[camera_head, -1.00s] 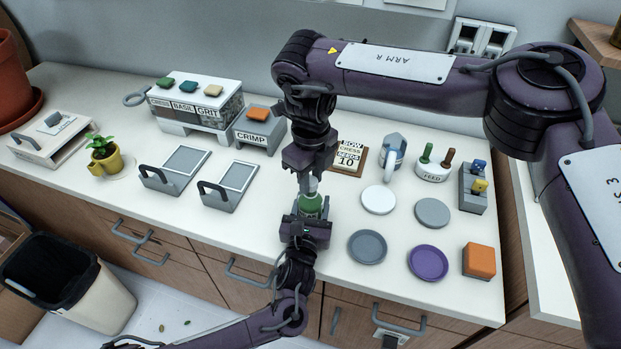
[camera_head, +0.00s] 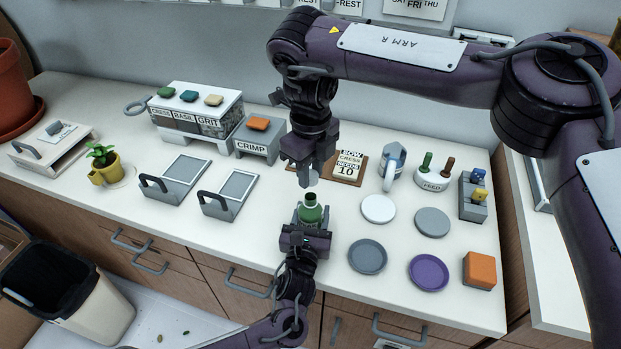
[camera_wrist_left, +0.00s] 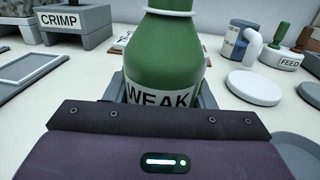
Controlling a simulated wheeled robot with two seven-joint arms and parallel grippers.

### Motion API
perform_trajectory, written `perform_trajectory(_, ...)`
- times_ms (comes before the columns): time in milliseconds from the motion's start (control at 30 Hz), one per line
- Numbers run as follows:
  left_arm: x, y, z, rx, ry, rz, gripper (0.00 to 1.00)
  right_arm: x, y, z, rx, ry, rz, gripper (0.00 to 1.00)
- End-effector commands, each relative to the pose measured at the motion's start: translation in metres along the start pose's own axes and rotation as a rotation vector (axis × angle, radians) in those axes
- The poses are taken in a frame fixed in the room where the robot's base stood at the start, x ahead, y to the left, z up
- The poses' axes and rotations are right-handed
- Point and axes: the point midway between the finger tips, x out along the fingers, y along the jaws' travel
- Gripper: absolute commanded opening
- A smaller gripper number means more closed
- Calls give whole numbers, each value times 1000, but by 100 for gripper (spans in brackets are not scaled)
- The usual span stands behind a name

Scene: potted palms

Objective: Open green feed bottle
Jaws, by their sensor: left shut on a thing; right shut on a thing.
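The green feed bottle (camera_head: 311,211) stands upright near the counter's front middle. Its neck is bare and dark at the top. In the left wrist view the green bottle (camera_wrist_left: 172,55) fills the middle and carries a label reading WEAK. My left gripper (camera_head: 305,230) is shut around the bottle's lower body from the front. My right gripper (camera_head: 309,170) is shut on a small pale cap (camera_head: 312,181), above the bottle and apart from its neck. The fingers hide most of the cap.
Behind stands a SOW sign card (camera_head: 348,167). To the right are a white disc (camera_head: 378,209), a grey disc (camera_head: 432,222), a grey saucer (camera_head: 367,257), a purple saucer (camera_head: 429,272) and the FEED holder (camera_head: 432,180). Left are two grey trays (camera_head: 229,193) (camera_head: 176,179).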

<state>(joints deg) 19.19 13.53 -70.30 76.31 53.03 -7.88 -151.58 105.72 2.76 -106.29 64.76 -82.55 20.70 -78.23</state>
Motion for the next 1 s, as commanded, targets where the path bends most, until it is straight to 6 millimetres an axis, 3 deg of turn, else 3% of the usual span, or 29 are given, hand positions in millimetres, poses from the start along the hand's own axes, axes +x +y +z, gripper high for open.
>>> perform_trajectory(167, 0, 0, 0, 1, 1, 0, 0, -1, 0, 0, 0, 1, 0, 0)
perform_trajectory(200, 0, 0, 0, 0, 1, 0, 51, -1, 0, 0, 0, 1, 0, 0)
perform_trajectory(400, 0, 0, 0, 0, 0, 0, 75, -1, 0, 0, 0, 1, 0, 0)
perform_trajectory(767, -7, 0, 0, -1, 0, -1, 75, -1, 0, 0, 0, 1, 0, 0)
perform_trajectory(1000, -52, 0, -2, -1, 4, -2, 75, -2, 0, 0, 0, 1, 0, 0)
